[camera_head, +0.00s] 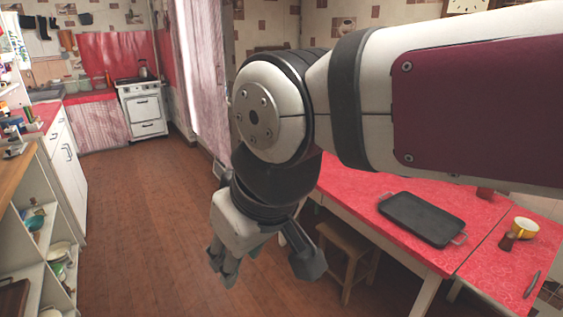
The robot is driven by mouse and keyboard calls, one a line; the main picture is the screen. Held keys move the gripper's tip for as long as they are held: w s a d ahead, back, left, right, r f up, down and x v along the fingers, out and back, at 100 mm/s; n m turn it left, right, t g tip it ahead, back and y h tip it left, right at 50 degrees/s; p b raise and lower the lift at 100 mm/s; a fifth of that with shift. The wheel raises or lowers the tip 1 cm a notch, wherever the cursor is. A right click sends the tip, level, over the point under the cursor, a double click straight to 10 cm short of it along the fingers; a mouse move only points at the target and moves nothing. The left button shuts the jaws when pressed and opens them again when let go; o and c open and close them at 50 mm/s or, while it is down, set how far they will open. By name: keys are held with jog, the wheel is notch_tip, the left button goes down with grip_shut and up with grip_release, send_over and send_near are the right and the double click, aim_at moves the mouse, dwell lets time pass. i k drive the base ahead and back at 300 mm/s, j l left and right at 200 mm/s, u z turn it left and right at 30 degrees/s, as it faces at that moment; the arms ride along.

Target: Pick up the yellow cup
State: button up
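The yellow cup (524,228) stands upright on the red-topped table (374,187), near the right edge of the picture. It has a pale rim and a yellow body. My gripper (265,268) hangs down left of the table, over the wooden floor, far to the left of the cup. Its fingers are spread apart with nothing seen between them. My arm crosses the upper right and hides part of the table and the wall behind.
A dark tray (422,218) lies on the table left of the cup. A small reddish-brown jar (507,241) stands close to the cup, and a dark handle-like object (532,284) lies nearer. A wooden stool (346,254) is beside the table. Open floor (150,230) lies left.

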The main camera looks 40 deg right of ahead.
aim_at(522, 231)
jog(key=z, duration=2.85)
jog(key=i+j, duration=0.2)
jog(key=i, duration=0.25)
jog(key=i+j+z, duration=0.15)
jog(key=i, duration=0.3)
